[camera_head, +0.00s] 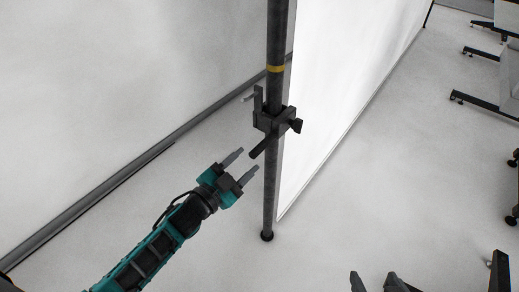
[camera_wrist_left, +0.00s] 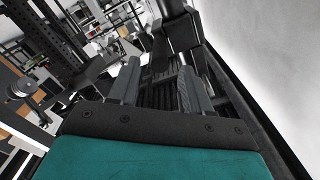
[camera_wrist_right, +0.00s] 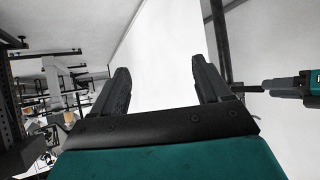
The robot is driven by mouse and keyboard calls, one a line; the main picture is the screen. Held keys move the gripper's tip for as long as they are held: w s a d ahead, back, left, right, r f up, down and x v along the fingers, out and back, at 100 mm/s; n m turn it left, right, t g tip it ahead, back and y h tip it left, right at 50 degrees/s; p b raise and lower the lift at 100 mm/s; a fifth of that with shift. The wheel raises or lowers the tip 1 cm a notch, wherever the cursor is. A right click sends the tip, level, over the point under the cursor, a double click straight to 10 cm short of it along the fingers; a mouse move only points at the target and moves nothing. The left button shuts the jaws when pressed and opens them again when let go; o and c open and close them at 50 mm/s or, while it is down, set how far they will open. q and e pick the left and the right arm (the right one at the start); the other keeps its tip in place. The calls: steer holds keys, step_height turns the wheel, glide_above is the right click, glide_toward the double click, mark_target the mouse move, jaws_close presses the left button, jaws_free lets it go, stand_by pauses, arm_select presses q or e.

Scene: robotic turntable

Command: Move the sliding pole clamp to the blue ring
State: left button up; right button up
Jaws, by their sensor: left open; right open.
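The dark pole (camera_head: 270,190) stands upright in the head view. The dark pole clamp (camera_head: 268,122) sits around it at mid-height, with a lever pointing down-left and a knob on its right. A yellow ring (camera_head: 276,69) is on the pole above the clamp. I see no blue ring. My right gripper (camera_head: 374,277) is open and empty at the bottom edge, well away from the pole.
A white panel (camera_head: 335,90) stands just behind and right of the pole. A grey wall with a dark base rail (camera_head: 100,197) runs along the left. Dark-legged furniture (camera_head: 490,105) stands along the right edge. The floor between the panel and furniture is clear.

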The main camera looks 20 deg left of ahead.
mark_target(259, 149)
arm_select(q)
steer(key=x, duration=0.6)
steer(key=shift+w+d+b, duration=0.1)
steer(key=shift+w+b, duration=0.2)
steer(key=shift+b, duration=0.05)
steer(key=shift+c, duration=0.5)
jaws_close()
